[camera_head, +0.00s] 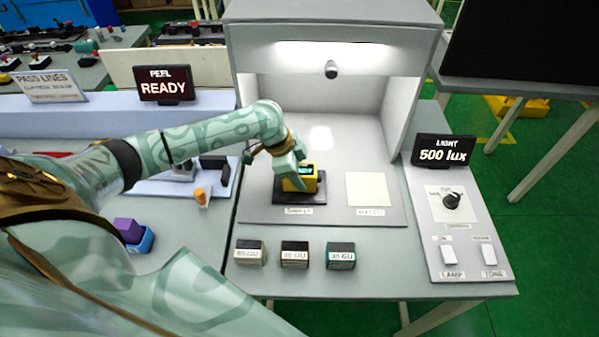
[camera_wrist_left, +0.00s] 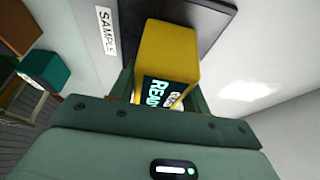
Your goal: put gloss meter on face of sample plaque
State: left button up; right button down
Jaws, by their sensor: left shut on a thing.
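The gloss meter (camera_head: 300,180) is a yellow block with a dark lit screen. It also shows in the left wrist view (camera_wrist_left: 168,50), between the fingers of my left gripper (camera_wrist_left: 160,95). My left gripper (camera_head: 292,172) is shut on it. The sample plaque (camera_head: 287,198) is a dark flat plate in the light booth, behind a label reading SAMPLE. The meter is over the plaque; the wrist view shows the dark plaque (camera_wrist_left: 215,18) just beyond the meter. I cannot tell whether the meter touches it. My right gripper is not in view.
A pale square (camera_head: 368,189) lies right of the plaque. Three small labelled blocks (camera_head: 295,254) stand in front of the booth. The light panel (camera_head: 455,215) with a knob and switches is at the right. Booth walls (camera_head: 402,98) enclose the sides and back.

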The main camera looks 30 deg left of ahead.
pick_arm(q)
jog(key=o, duration=1.1)
jog(key=p+v, duration=0.3)
jog(key=v, duration=0.9)
jog(key=shift+d+r, duration=0.1)
jog(key=shift+r, duration=0.05)
